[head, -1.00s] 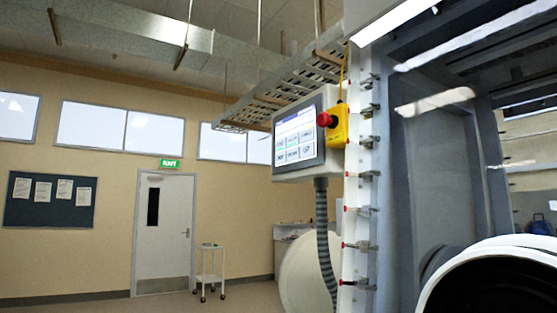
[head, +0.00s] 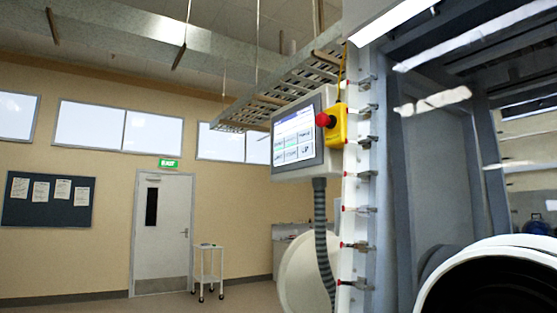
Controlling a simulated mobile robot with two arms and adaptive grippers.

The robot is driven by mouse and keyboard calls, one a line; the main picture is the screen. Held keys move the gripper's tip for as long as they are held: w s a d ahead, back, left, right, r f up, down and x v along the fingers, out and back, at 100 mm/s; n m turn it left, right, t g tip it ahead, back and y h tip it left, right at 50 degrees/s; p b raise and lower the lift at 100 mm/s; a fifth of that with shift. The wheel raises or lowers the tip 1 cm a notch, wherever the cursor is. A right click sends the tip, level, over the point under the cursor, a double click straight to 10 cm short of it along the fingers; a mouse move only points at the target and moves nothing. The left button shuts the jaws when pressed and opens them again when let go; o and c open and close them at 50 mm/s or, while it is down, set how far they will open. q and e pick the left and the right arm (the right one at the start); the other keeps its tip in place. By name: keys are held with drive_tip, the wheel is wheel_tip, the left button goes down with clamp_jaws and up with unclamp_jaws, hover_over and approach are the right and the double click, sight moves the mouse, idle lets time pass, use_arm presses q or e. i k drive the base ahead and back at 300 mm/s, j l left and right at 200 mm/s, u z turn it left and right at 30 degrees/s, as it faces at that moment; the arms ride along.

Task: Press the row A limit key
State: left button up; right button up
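A touch panel (head: 297,138) with a pale screen is mounted at the left edge of the glovebox, a little right of the middle of the head view. Its screen shows two rows of keys, several in all, under a header. One key in the upper row has green lettering. The key labels are too small to read, so I cannot tell which is the limit key. Neither of my grippers is in view.
A red emergency-stop button (head: 324,120) on a yellow box (head: 339,127) sits right beside the panel. A grey corrugated hose (head: 322,235) hangs below it. The glovebox (head: 440,170) fills the right side, with a round port (head: 490,285). A white trolley (head: 208,268) stands by the door (head: 161,230).

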sight(280, 158)
drive_tip(key=i+j+z, duration=0.1)
drive_tip(key=i+j, duration=0.15)
drive_tip(key=j, duration=0.2)
drive_tip(key=i+j+z, duration=0.1)
drive_tip(key=i+j, duration=0.15)
drive_tip(key=j, duration=0.2)
drive_tip(key=i+j+z, duration=0.15)
drive_tip(key=j, duration=0.3)
drive_tip(key=i+j+z, duration=0.1)
drive_tip(key=i+j, duration=0.2)
drive_tip(key=j, duration=0.25)
drive_tip(key=i+j+z, duration=0.1)
drive_tip(key=j, duration=0.4)
drive_tip(key=i+j+z, duration=0.1)
drive_tip(key=j, duration=0.45)
drive_tip(key=i+j+z, duration=0.1)
drive_tip(key=i+j, duration=0.15)
drive_tip(key=j, duration=0.3)
drive_tip(key=i+j+z, duration=0.1)
drive_tip(key=j, duration=0.45)
drive_tip(key=i, duration=0.05)
